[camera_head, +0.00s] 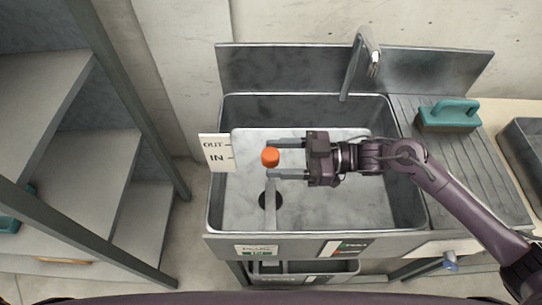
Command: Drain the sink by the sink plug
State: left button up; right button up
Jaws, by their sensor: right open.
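A grey metal sink (216,200) stands against the wall. An orange knob (270,157) tops a light grey upright lever or rod (270,205) in the left part of the basin; I take this to be the sink plug. A dark round drain hole (262,200) shows beside the rod. My right gripper (272,159) reaches in from the right, its two fingers pointing left. It is open, with one finger above and one below the knob in the picture. I cannot tell whether they touch it. My left gripper is not in view.
A white sign (217,152) reading OUT and IN stands at the sink's left rim. A faucet (361,62) rises at the back. A teal-handled brush (449,116) lies on the ribbed drainboard (480,165). Grey shelves (100,160) stand at left.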

jog(key=d, duration=0.6)
jog(key=shift+b, duration=0.4)
jog(key=shift+a, duration=0.1)
dwell(0.5)
